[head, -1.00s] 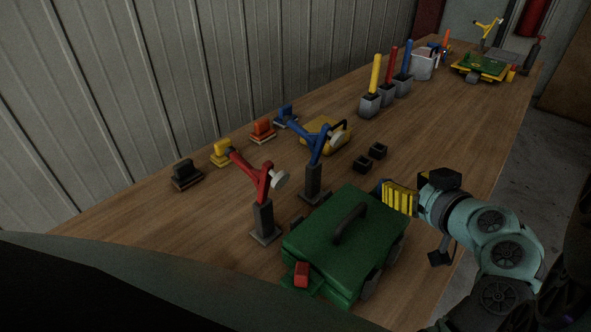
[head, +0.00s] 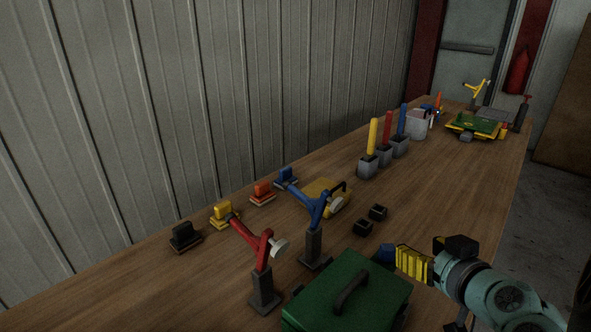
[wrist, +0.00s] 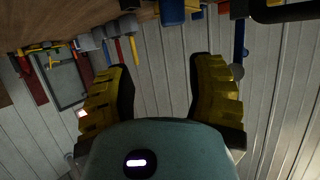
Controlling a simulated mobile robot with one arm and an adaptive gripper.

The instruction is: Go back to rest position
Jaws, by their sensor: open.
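My gripper (head: 408,261) with its yellow ridged fingers is at the lower right in the head view, beside the back right corner of the green case (head: 330,301). In the wrist view my gripper (wrist: 160,75) has its two fingers spread wide apart, with nothing between them. The wrist picture is upside down, with the table along its top edge and the ribbed wall behind the fingers.
The wooden table (head: 440,190) carries red (head: 262,268) and blue (head: 313,226) stands, a yellow case (head: 326,195), two small black blocks, and several coloured blocks and handles. A green and yellow object (head: 474,126) sits at the far end. The ribbed wall (head: 200,110) borders the left.

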